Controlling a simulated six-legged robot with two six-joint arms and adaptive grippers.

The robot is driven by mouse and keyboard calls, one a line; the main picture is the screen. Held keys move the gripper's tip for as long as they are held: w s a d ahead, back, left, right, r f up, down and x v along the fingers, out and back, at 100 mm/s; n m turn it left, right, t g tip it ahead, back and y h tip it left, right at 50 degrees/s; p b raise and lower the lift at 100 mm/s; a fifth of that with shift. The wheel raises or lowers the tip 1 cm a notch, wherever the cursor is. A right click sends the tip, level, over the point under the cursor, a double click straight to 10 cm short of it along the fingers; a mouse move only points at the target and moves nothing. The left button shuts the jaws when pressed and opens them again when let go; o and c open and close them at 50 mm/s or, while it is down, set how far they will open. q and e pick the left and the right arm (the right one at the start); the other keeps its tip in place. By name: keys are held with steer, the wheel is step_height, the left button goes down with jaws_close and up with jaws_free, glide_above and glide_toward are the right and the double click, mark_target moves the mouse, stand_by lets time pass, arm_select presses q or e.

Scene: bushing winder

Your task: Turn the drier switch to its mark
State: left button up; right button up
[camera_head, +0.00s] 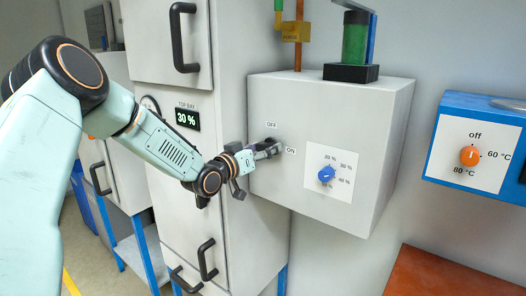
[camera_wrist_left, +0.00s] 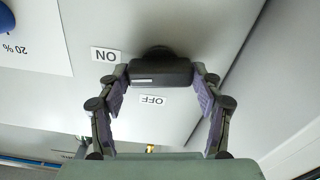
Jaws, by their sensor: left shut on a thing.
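The drier switch (camera_wrist_left: 160,73) is a dark bar handle on a round dark base, with a short white line on its left part in the left wrist view. It sits on the front of a light grey box (camera_head: 350,120). An OFF label (camera_head: 271,125) is above it and an ON label (camera_head: 291,150) to its right in the head view. My left gripper (camera_head: 266,151) reaches it from the left. In the left wrist view its fingers (camera_wrist_left: 160,80) close on the two ends of the bar. The fingers partly hide the switch in the head view. My right gripper is in neither view.
A blue percent dial (camera_head: 326,174) is on the same box, right of the switch. A green cylinder (camera_head: 354,42) stands on top. A tall grey cabinet (camera_head: 225,100) with black handles adjoins the box on the left. An orange knob (camera_head: 469,156) is on a blue-framed panel at the right.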

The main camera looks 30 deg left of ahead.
arm_select(q)
steer(key=shift+f+n+b, duration=0.15)
steer(key=shift+n+b, duration=1.1)
steer(key=shift+n, duration=2.6)
steer(key=shift+f+n+b, duration=0.1)
steer(key=shift+n+b, duration=1.1)
steer(key=shift+n, duration=2.65)
steer(key=o, duration=1.2)
steer(key=shift+d+r, duration=0.1)
steer(key=shift+r, duration=0.05)
steer(key=shift+c, duration=0.2)
